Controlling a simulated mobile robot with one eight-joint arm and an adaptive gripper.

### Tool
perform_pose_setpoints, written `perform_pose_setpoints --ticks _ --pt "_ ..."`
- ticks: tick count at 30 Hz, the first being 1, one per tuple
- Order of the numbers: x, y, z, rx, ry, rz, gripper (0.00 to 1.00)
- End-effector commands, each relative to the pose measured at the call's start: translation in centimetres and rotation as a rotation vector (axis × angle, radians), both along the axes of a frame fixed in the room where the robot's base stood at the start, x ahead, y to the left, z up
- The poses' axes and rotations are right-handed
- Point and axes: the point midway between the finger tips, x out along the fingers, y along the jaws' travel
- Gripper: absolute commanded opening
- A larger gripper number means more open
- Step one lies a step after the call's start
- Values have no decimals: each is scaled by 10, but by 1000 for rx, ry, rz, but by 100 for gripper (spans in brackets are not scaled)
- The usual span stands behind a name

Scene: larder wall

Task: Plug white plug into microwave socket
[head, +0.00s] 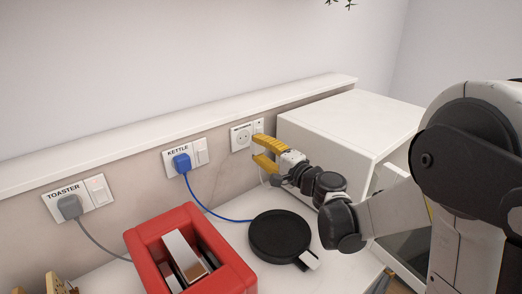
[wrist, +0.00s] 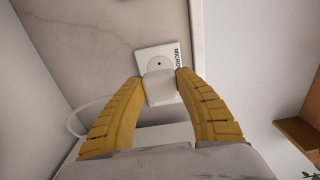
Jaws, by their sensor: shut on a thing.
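The white plug (wrist: 160,88) is held between the yellow fingertips of my gripper (wrist: 160,78) in the wrist view. My gripper (head: 258,149) also shows in the head view, near the wall beside the microwave, where the plug is hard to make out. The microwave socket (wrist: 153,58), a white plate labelled MICRO, lies just beyond the plug. It also shows in the head view (head: 242,138), with its round face uncovered. The plug overlaps the plate's near part in the wrist view; I cannot tell whether they touch. A white cord (wrist: 90,107) loops left.
A white microwave (head: 330,128) stands right of the socket. A kettle socket (head: 200,152) holds a blue plug (head: 181,162), and a toaster socket (head: 96,190) holds a grey plug (head: 70,207). A red toaster (head: 162,240) and a black round base (head: 279,235) occupy the counter. A ledge (head: 190,123) runs above.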

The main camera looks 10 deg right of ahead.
Motion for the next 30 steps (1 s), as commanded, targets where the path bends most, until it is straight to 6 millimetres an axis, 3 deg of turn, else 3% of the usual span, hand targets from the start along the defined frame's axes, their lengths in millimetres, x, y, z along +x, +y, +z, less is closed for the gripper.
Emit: perform_pose_setpoints --ticks 15,30 --pt "36 25 0 0 0 2 13" --pt "38 26 0 0 0 1 13"
